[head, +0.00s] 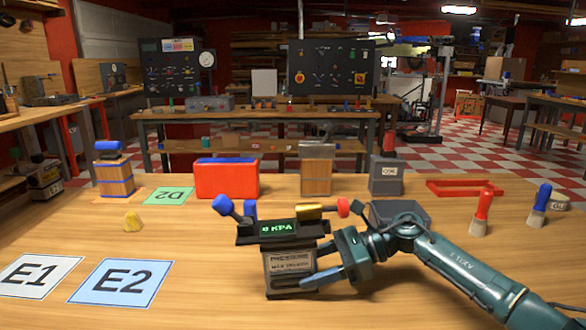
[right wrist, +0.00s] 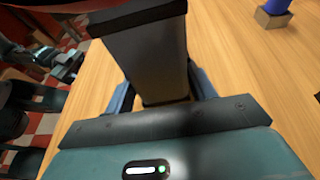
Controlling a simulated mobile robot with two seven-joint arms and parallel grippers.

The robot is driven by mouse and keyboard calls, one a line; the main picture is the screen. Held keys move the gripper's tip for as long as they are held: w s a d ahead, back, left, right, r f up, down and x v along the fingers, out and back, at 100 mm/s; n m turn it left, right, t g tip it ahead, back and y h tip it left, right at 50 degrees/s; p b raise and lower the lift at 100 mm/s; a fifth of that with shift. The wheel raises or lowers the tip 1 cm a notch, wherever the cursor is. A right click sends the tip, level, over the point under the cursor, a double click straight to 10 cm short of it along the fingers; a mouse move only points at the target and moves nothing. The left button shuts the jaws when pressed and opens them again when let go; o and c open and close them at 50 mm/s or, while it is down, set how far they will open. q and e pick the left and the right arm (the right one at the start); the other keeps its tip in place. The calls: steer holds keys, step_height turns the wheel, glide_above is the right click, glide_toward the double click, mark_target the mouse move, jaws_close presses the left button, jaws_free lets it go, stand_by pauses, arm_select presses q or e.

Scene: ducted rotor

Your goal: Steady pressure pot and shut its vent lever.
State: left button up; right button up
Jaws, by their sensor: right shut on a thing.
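The pressure pot (head: 290,262) stands upright on the wooden table, a dark box with a pale label and a wider black top. Its green display (head: 278,228) seems to read 0 or 8 KPA. A blue-ended lever (head: 228,209) slants up and left from the top. A brass piece with a red knob (head: 325,207) lies nearly level at the top right; I cannot tell which is the vent lever. My right gripper (head: 312,270) is shut on the pot's body from the right. The pot (right wrist: 155,62) fills the space between the fingers in the right wrist view.
Red- and blue-handled tools (head: 480,212) stand at right. Flat cards E1 (head: 35,277) and E2 (head: 120,283) and a yellow lump (head: 132,221) lie at left.

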steer(key=o, duration=0.6)
steer(key=shift+r, duration=0.1)
steer(key=o, duration=0.4)
steer(key=shift+f, duration=0.2)
